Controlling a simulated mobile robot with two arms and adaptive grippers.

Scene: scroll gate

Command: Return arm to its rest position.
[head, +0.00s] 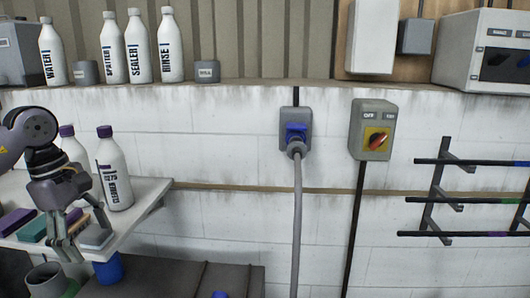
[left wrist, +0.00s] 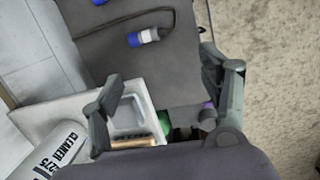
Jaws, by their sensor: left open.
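My left arm comes in from the left in the head view, with its left gripper (head: 75,235) pointing down over the front of the white shelf. The gripper also shows in the left wrist view (left wrist: 165,95), its two fingers wide apart and nothing between them. Below the fingers are a grey-white block (head: 96,236) and other small blocks on the shelf. I cannot tell whether a finger touches the grey-white block. My right gripper is in neither view.
A white cleaner bottle (head: 113,175) stands on the shelf (head: 150,192) close to the arm, with another behind it. A blue plug with a grey cable (head: 297,215) sits in the wall socket. A red rotary switch (head: 376,138) is to its right. Bar racks (head: 445,202) stick out at the right.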

